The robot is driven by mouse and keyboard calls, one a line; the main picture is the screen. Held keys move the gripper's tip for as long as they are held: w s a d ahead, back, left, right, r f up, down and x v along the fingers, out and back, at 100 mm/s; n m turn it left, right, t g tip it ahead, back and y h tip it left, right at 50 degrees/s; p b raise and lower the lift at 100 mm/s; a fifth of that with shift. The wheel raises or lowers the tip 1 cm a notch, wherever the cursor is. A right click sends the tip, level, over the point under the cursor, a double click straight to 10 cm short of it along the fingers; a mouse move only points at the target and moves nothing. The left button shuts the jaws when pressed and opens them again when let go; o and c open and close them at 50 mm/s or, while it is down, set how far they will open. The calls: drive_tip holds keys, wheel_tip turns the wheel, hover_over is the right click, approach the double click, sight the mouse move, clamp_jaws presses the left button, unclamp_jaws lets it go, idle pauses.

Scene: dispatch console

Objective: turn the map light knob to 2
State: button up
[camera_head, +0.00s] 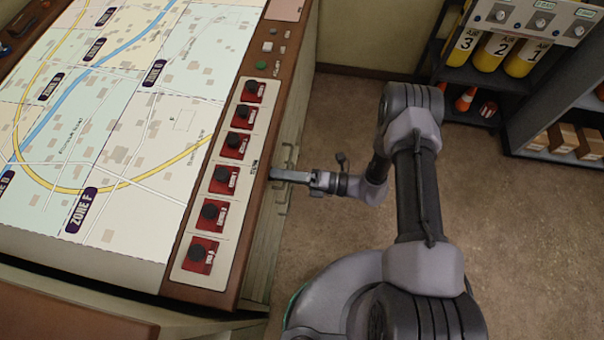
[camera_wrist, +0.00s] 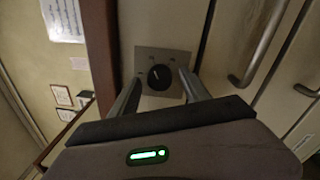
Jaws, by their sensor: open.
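The map light knob (camera_wrist: 160,77) shows in the wrist view as a round black knob with a pale pointer line. It sits on a square grey plate (camera_wrist: 146,58) on the console's side. Small marks surround it, too small to read, and I cannot tell its setting. My gripper (camera_wrist: 159,82) is open, with one finger on each side of the knob in the picture. I cannot tell whether the fingers touch it. In the head view my gripper (camera_head: 280,175) reaches the console's right side, and the knob is hidden there.
The console (camera_head: 262,150) carries a map (camera_head: 120,110) and a row of black knobs on red plates (camera_head: 225,180). Drawer handles (camera_wrist: 265,55) lie right of the knob in the wrist view. A shelf with yellow cylinders (camera_head: 492,52) stands at the back right. The floor (camera_head: 530,230) is clear.

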drive_tip(key=d+p, duration=0.2)
drive_tip(key=d, duration=1.5)
drive_tip(key=shift+s+d+f+p, duration=0.2)
drive_tip(key=shift+s+f+p, duration=0.1)
drive_tip(key=shift+s+f, duration=0.15)
wheel_tip(320, 180, up, 20)
drive_tip(key=n+g+h, duration=0.5)
drive_tip(key=n+h, duration=0.3)
drive_tip(key=n, duration=0.6)
drive_tip(key=s+d+r+n+t+h, duration=0.1)
drive_tip(key=s+r+n+t+h, duration=0.3)
drive_tip(key=r+n, duration=0.3)
drive_tip(key=s+r+n+t+h, duration=0.4)
drive_tip(key=s+r+n, duration=0.3)
drive_tip(key=r, duration=0.4)
drive_tip(key=shift+s+d+t+h, duration=0.3)
drive_tip(key=shift+d+t, duration=0.1)
drive_tip(key=shift+t, duration=0.5)
